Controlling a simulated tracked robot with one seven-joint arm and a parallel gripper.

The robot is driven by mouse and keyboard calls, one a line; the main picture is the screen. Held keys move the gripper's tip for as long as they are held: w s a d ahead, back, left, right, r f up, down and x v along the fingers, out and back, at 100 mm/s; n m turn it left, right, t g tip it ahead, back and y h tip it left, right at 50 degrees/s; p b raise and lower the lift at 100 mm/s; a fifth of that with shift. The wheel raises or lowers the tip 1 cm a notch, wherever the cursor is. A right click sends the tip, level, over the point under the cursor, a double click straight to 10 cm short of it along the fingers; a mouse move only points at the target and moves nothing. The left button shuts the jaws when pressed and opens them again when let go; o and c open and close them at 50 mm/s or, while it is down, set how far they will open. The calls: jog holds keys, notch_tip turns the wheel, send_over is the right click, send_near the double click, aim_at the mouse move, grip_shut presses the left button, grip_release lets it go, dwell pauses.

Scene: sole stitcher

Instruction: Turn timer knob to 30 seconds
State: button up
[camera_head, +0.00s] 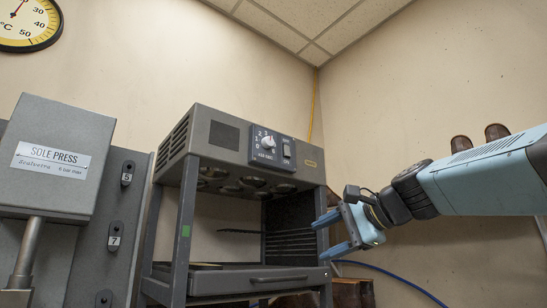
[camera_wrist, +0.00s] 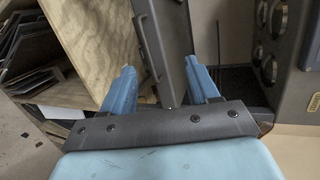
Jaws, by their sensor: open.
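The timer knob (camera_head: 268,143) is a small pale knob on a dark control panel with white numbers around it. The panel is on the upper front of a grey heater cabinet (camera_head: 217,153). The knob's exact pointing direction is too small to read. My gripper (camera_head: 325,236) has two blue fingers, spread apart with nothing gripped. It is to the lower right of the knob, beside the cabinet's right front post and well apart from the knob. In the wrist view the open fingers (camera_wrist: 160,75) show, with a grey metal part between and beyond them; the knob is not seen there.
A switch (camera_head: 287,150) sits right of the knob. A drawer-like tray with a handle (camera_head: 278,279) is below. The sole press (camera_head: 52,158) stands at left. In the wrist view a wooden shelf (camera_wrist: 85,35) holds dark flat pieces. Wall space above the cabinet is clear.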

aim_at(271, 142)
notch_tip(271, 142, up, 23)
jog(key=w+m+t+y, duration=0.2)
jog(key=w+m+y, duration=0.1)
jog(key=m+y, duration=0.3)
jog(key=shift+n+y, duration=0.4)
jog(key=shift+n, duration=0.3)
jog(key=x, duration=1.3)
jog(key=shift+w+r, duration=0.2)
jog(key=c, duration=1)
jog(key=shift+n+g, duration=0.3)
jog(key=shift+n, duration=0.9)
jog(key=shift+c, duration=0.2)
jog(key=o, duration=1)
jog(key=shift+o, duration=0.2)
jog(key=shift+d, duration=0.1)
